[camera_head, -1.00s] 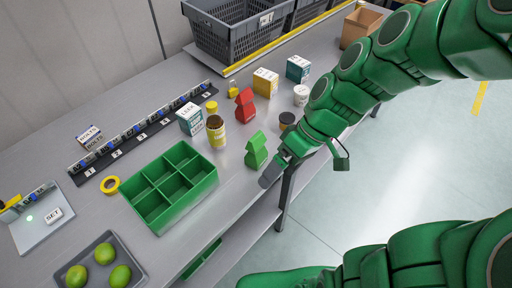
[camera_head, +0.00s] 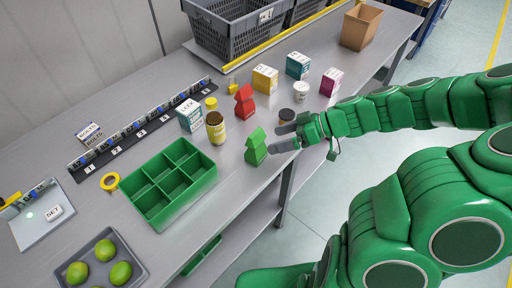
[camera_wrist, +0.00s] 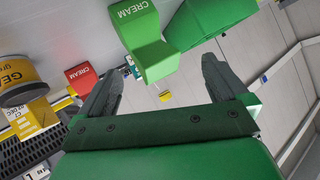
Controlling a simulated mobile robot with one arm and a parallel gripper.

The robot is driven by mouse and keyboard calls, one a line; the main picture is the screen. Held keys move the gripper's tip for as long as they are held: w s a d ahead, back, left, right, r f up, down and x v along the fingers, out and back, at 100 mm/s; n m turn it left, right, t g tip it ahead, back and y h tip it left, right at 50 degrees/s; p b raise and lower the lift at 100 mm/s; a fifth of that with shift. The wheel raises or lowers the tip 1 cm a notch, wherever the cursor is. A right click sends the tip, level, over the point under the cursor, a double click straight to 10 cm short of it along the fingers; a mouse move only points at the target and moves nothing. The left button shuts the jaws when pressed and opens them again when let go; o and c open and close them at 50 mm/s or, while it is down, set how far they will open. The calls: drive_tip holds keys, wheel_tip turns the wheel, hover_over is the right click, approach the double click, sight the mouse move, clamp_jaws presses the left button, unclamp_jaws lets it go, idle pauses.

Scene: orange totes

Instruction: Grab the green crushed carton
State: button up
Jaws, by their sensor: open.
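The green crushed carton (camera_head: 256,147) stands upright on the grey table, right of the green divided tray (camera_head: 207,183). My gripper (camera_head: 272,138) is at its right, near the table's front edge, with its fingers apart and pointing toward it. In the wrist view the carton (camera_wrist: 145,45) shows the word CREAM and lies just beyond the space between the two fingertips (camera_wrist: 160,75). Nothing is between the fingers. I cannot tell the exact gap from the fingertips to the carton.
A red crushed carton (camera_head: 244,101) and a yellow-labelled jar (camera_head: 216,128) stand behind the green carton. Boxes stand farther back. A tray of limes (camera_head: 135,256) is at the front left.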

sight(263, 138)
drive_tip(key=shift+w+a+f, duration=0.25)
drive_tip(key=shift+a+f, duration=0.15)
drive_tip(key=shift+a, duration=0.05)
drive_tip(key=shift+w+a+f, duration=0.2)
drive_tip(key=shift+a+f, duration=0.15)
drive_tip(key=shift+a, duration=0.1)
drive_tip(key=shift+w+a+f, duration=0.2)
drive_tip(key=shift+a, duration=0.5)
drive_tip(key=shift+w+a+f, duration=0.15)
drive_tip(key=shift+w+a, duration=0.1)
drive_tip(key=shift+a, duration=0.5)
drive_tip(key=shift+w+a+f, duration=0.2)
drive_tip(key=shift+a, duration=0.5)
drive_tip(key=shift+a+f, duration=0.2)
drive_tip(key=shift+a, duration=0.2)
drive_tip(key=shift+c, duration=0.2)
drive_tip(key=c, duration=0.8)
